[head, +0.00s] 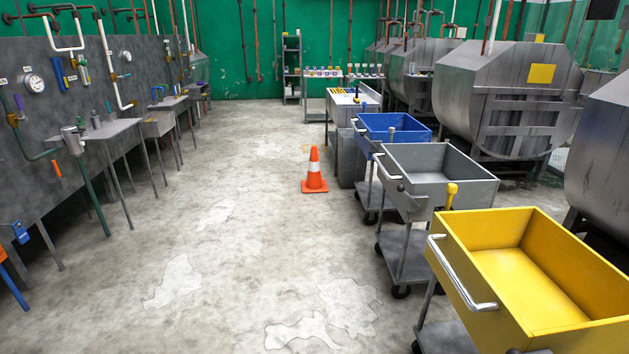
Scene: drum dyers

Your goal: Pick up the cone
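An orange traffic cone (314,172) with a white band stands upright on the concrete floor, on its square orange base. It is near the middle of the head view, some way ahead of me. It stands just left of a grey cabinet and the blue cart, and nothing hides it. My gripper is not in view.
A yellow cart (470,290), a grey cart (440,190) and a blue cart (393,126) line the right, before large metal drums (508,95). Wall benches with pipes and gauges (110,130) line the left. The floor (220,230) between is clear.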

